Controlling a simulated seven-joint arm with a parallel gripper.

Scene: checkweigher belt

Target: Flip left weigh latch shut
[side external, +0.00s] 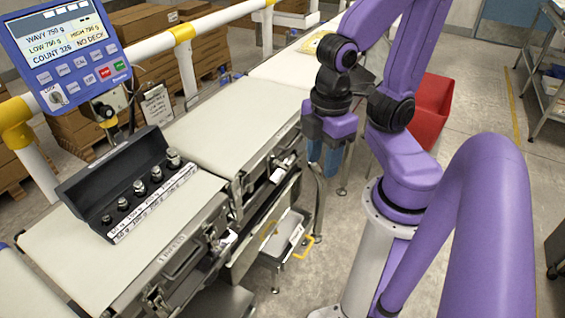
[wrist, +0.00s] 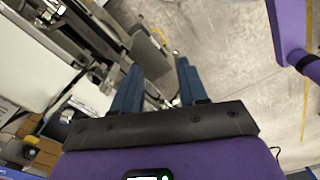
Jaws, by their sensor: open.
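The weigh conveyor shows in the side external view as a cream belt (side external: 235,125) with metal side hardware. Latch-like metal fittings sit along its near side, one at the left (side external: 222,240) and one farther right (side external: 284,168). I cannot tell for certain which is the left weigh latch, or whether either is shut. My gripper (side external: 328,158) hangs beside the conveyor's near side, fingers down, apart from the fittings. In the wrist view my gripper (wrist: 158,80) has its two blue fingers apart with nothing held. Metal frame parts (wrist: 95,65) lie beyond and left of the fingers.
A black case of weights (side external: 125,180) stands open on the left belt. A tray with a yellow handle (side external: 303,246) sits below the conveyor. A red bin (side external: 432,108) stands behind my arm.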

